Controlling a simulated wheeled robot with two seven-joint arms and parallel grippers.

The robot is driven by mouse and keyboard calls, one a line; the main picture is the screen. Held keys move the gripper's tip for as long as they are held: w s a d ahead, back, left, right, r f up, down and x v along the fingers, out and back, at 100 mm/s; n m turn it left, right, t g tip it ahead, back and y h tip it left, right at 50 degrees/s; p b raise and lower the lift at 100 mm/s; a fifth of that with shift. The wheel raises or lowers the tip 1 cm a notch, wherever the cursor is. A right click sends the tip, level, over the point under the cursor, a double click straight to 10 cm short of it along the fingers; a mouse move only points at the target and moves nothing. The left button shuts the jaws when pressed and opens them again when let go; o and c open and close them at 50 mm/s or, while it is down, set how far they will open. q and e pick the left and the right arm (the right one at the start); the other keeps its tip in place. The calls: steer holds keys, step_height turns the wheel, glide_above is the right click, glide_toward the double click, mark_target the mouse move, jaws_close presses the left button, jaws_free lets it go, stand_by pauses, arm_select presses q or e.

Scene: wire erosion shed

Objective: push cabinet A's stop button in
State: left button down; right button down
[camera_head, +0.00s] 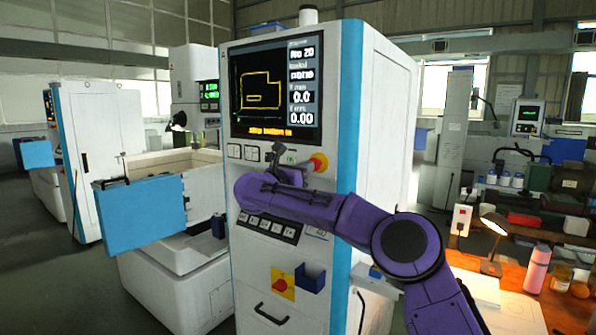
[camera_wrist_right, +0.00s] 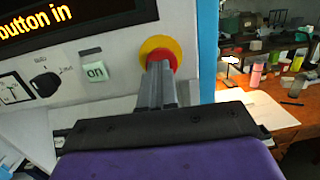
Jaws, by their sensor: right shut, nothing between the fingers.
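Cabinet A (camera_head: 385,130) is the white cabinet with blue edge trim and a screen (camera_head: 276,82). Its stop button (camera_head: 319,162) is red on a yellow ring, on the panel below the screen near the right edge. In the right wrist view the stop button (camera_wrist_right: 160,50) is partly hidden behind my fingertips. My right gripper (camera_head: 277,150) is shut and empty in front of the panel. In the wrist view its fingers (camera_wrist_right: 157,68) point at the red cap and overlap its lower part. I cannot tell whether they touch. My left gripper is not in view.
A green-white "on" key (camera_wrist_right: 95,72) and a dark knob (camera_wrist_right: 45,84) sit left of the stop button. The screen's orange text ends in "button in". A blue panel (camera_head: 140,212) juts out at left. A wooden bench (camera_head: 515,295) stands at right.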

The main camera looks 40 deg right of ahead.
steer(key=b+v, duration=0.8)
steer(key=v, duration=0.6)
